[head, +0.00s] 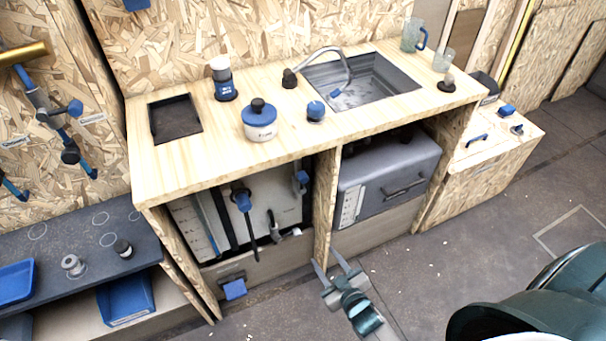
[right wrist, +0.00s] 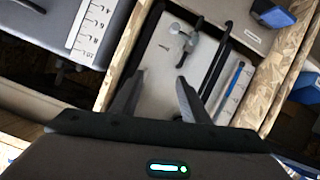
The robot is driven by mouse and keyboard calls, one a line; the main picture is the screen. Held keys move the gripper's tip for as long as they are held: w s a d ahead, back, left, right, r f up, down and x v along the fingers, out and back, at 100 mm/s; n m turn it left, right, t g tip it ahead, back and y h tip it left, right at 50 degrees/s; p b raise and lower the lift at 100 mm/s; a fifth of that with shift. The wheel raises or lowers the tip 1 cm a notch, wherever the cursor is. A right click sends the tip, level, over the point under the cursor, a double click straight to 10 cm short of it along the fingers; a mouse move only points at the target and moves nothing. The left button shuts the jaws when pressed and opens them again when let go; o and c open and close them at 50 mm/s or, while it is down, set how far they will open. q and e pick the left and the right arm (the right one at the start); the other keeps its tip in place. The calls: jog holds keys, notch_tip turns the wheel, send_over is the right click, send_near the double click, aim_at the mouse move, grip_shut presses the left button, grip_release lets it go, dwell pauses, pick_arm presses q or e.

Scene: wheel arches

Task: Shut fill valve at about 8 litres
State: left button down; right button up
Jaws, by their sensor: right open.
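In the head view a pale water tank (head: 275,198) stands in the left bay under the counter. A scale strip (head: 193,228) with a blue line beside it runs down its left; I cannot read the level. A blue-handled fitting (head: 242,200) with a black pipe hangs in front of the tank. A grey tap with a lever (head: 275,228) sits lower right on its face. The tap also shows in the right wrist view (right wrist: 187,40), beyond my fingers. My right gripper (head: 328,264) is open and empty, below the bay divider and apart from the tap. My left gripper is not in view.
A grey box (head: 388,175) with a handle fills the right bay. A wooden divider (head: 325,205) separates the bays. A blue pedal-like piece (head: 235,289) sticks out low at the left. The counter overhangs above; the floor (head: 440,270) in front is clear.

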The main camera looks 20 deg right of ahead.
aim_at(305, 181)
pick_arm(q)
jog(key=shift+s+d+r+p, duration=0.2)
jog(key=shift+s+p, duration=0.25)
pick_arm(e)
jog(key=w+d+r+n+t, duration=0.1)
jog(key=r+t, duration=0.1)
jog(key=r, duration=0.5)
jog(key=w+d+r+n+t, duration=0.1)
jog(key=w+r, duration=0.1)
jog(key=r, duration=0.5)
jog(key=shift+w+t, duration=0.25)
jog(key=shift+t, duration=0.15)
jog(key=shift+w+r, duration=0.1)
jog(key=w, duration=0.5)
jog(key=w+p, duration=0.1)
jog(key=w, duration=0.4)
jog(key=w+p, duration=0.1)
jog(key=w, duration=0.5)
jog(key=shift+w+a, duration=0.1)
jog(key=shift+a, duration=0.15)
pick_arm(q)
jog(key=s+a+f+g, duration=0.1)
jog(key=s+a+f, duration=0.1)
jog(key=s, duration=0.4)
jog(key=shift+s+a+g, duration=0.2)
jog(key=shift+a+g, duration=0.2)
pick_arm(e)
jog(key=shift+w, duration=0.5)
grip_shut()
